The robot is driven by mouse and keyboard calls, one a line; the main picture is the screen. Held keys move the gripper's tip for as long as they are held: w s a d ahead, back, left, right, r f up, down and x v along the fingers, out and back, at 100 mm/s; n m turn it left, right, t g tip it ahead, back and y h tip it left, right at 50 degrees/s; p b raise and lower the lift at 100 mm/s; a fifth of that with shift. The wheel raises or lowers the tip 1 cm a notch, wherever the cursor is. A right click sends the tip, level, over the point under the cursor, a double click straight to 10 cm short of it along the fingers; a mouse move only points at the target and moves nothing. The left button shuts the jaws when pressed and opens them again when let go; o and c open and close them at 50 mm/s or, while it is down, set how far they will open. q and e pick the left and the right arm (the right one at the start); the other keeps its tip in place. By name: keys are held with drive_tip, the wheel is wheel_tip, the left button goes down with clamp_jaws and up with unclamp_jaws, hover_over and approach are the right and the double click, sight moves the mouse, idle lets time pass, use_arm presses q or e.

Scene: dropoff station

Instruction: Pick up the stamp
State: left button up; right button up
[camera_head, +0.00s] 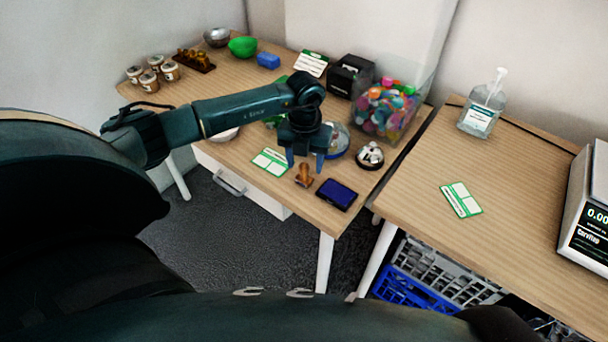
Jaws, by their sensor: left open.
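The stamp (304,175) is a small brown wooden piece with a rounded grip. It stands on the left table near the front edge, just left of a blue ink pad (336,194). My left gripper (305,162) reaches in from the left and points down. My right gripper is not in view.
A green-and-white card (270,161) lies left of the stamp. A service bell (370,155) and a clear bin of colourful items (387,109) stand behind on the right. A gap separates the left table from the right table (420,185), which holds a sanitizer bottle (482,106) and a scale (590,205).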

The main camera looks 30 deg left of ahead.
sight(304, 165)
use_arm(q)
drive_tip(key=f, duration=0.4)
drive_tip(key=shift+w+a+f, duration=0.1)
drive_tip(key=shift+a+f, duration=0.1)
drive_tip(key=shift+f, duration=0.1)
drive_tip(key=c, duration=0.7)
drive_tip(key=shift+o, duration=0.2)
drive_tip(key=shift+r, duration=0.1)
wheel_tip(304, 165, up, 10)
